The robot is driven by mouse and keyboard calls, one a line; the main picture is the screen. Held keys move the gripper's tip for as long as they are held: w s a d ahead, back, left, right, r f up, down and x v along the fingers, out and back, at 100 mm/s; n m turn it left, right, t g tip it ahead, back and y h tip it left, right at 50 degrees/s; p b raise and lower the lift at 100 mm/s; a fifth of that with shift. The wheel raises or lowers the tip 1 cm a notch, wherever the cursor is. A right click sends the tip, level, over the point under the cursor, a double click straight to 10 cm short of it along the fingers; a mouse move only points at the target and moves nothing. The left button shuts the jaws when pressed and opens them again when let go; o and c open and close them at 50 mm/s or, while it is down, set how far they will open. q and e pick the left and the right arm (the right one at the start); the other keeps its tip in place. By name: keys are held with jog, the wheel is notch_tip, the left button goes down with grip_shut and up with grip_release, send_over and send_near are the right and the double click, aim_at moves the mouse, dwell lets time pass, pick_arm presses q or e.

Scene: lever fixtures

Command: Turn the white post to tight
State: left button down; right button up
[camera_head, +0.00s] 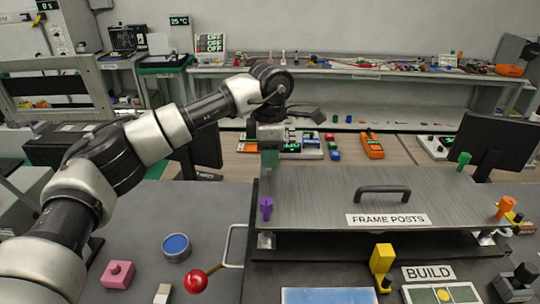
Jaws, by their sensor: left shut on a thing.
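The plate labelled FRAME POSTS (310,190) lies at the middle right with a dark handle on top. My left gripper (270,155) reaches down over its back left corner and is shut. The white post is not clearly visible; the gripper covers that corner, where the post it holds stands. A purple post (266,207) stands at the front left corner, a green post (464,160) at the back right and an orange post (504,207) at the front right. My right gripper is not in view.
A red ball-ended lever (196,281) stands at the front left, near a blue round tin (176,246) and a pink block (118,273). A dark monitor (497,143) stands behind right.

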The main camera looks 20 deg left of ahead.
pick_arm(q)
jog(key=shift+r+m, duration=0.2)
jog(key=shift+m, duration=0.2)
jog(key=c, duration=0.9)
grip_release()
jog(key=shift+a+f, duration=0.1)
jog(key=shift+f, duration=0.05)
jog(key=shift+c, duration=0.2)
notch_tip(320, 180, up, 10)
jog(key=shift+f+b, duration=0.2)
jog(key=shift+b, duration=0.7)
jog(key=shift+r, duration=0.65)
